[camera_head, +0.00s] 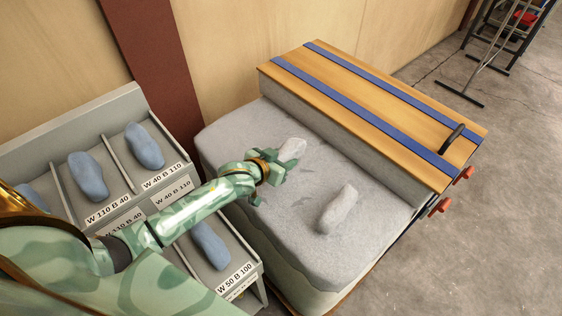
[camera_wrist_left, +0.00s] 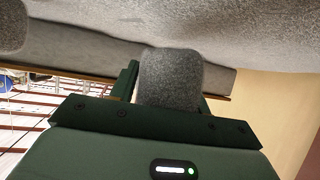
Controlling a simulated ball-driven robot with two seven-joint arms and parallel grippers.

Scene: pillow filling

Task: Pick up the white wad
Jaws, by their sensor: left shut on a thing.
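A pale grey-white wad (camera_head: 291,149) is in the jaws of my left gripper (camera_head: 274,168), over the grey padded top (camera_head: 250,125). The gripper is shut on it, and the wad sticks out past the fingers. In the left wrist view the wad (camera_wrist_left: 170,78) shows as a fuzzy grey block between the dark green fingers. I cannot tell whether it still touches the surface below. A second pale wad (camera_head: 338,210) lies apart on the padded top, nearer the front. My right gripper is not in view.
A wooden board with blue straps (camera_head: 375,105) lies along the back of the padded block. At left, a grey labelled rack (camera_head: 60,140) holds several blue-grey wads, one of them (camera_head: 145,146) in an upper bin. Red knobs (camera_head: 440,206) stick out at right.

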